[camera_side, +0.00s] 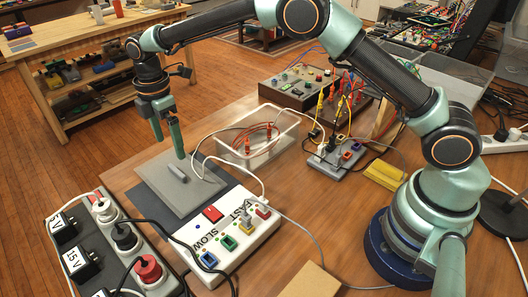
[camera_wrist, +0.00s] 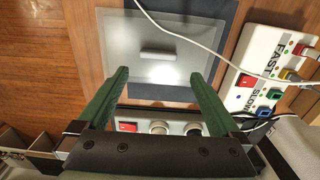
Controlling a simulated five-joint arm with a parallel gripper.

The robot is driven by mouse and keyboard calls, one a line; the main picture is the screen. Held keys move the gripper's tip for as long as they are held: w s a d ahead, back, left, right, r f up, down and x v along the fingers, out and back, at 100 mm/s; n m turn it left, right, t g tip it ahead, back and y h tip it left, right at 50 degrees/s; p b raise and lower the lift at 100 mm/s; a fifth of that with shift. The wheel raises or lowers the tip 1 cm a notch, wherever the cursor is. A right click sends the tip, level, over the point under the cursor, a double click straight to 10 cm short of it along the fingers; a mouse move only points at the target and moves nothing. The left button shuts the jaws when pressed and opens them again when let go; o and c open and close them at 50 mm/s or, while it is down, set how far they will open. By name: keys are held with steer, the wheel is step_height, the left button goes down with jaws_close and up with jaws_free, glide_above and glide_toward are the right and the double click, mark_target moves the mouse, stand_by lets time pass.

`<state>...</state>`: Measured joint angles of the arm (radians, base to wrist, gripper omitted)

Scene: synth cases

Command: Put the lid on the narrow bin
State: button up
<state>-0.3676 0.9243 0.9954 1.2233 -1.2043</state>
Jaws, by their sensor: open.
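The lid (camera_side: 165,192) is a flat grey plate with a raised bar handle (camera_side: 178,173) in its middle. It lies flat, partly over a dark mat, and shows in the wrist view (camera_wrist: 125,60) with the handle (camera_wrist: 158,56) between my fingertips. My gripper (camera_side: 170,149) is open and empty above the lid; its green fingers also show in the wrist view (camera_wrist: 158,73). A clear open bin (camera_side: 283,146) stands behind and right of the lid, with red leads in it. It is the only open bin I make out on this table.
A white cable (camera_wrist: 185,37) crosses the lid's right part. A white FAST/SLOW switch box (camera_side: 226,236) stands in front right of the lid, a power strip (camera_side: 123,237) at front left. Instruments with leads (camera_side: 297,84) stand behind the bin.

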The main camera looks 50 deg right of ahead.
mark_target(176, 170)
step_height(176, 170, down, 9)
steer(key=shift+w+r, duration=0.1)
steer(key=shift+w, duration=0.05)
stand_by(0.4)
steer(key=c, duration=1.1)
steer(key=shift+c, duration=0.2)
steer(key=shift+r, duration=0.1)
